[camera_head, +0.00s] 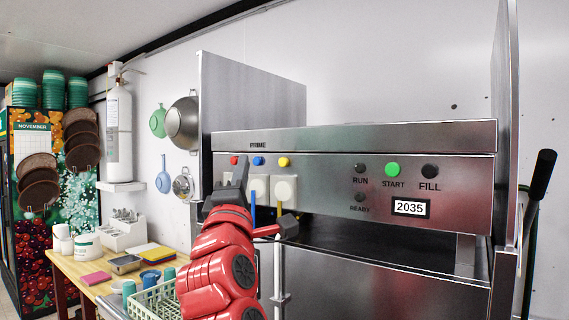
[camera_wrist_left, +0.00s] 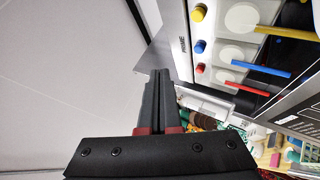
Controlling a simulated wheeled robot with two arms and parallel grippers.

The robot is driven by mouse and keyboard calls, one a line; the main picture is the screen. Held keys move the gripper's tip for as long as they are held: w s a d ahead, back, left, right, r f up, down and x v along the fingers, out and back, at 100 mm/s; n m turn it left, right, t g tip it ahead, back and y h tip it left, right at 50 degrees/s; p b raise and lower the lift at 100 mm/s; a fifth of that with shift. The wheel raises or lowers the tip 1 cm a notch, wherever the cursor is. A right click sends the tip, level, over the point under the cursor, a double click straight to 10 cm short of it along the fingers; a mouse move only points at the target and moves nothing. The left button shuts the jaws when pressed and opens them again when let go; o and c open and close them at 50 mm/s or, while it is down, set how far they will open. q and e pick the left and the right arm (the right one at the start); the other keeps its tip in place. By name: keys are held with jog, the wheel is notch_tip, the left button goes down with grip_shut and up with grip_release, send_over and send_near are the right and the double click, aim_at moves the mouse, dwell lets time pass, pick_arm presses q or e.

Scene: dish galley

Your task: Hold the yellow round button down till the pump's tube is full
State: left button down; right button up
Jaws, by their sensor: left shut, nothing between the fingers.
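The yellow round button (camera_head: 283,162) is at the right end of a row under the PRIME label on the steel machine front. It also shows at the top of the left wrist view (camera_wrist_left: 200,12). Below it is a white round-cornered pump (camera_head: 284,188) with a yellow tube (camera_head: 279,212); the tube's fill level is too small to tell. My left gripper (camera_head: 242,163) is shut and empty, its tips in front of the panel between the red and blue buttons in the picture. In the wrist view the fingers (camera_wrist_left: 160,78) are apart from the yellow button. My right gripper is not in view.
The red button (camera_head: 234,160) and blue button (camera_head: 258,161) sit left of the yellow one. A green START button (camera_head: 392,169) and a display reading 2035 (camera_head: 410,208) are farther right.

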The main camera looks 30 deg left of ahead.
aim_at(283, 162)
pick_arm(q)
jog(key=shift+w, duration=0.15)
jog(key=w+p, duration=0.5)
jog(key=w, duration=0.3)
jog(key=shift+w+d, duration=0.3)
jog(key=shift+d, duration=0.05)
dwell(1.8)
jog(key=shift+w+p, duration=0.4)
jog(key=shift+p, duration=0.35)
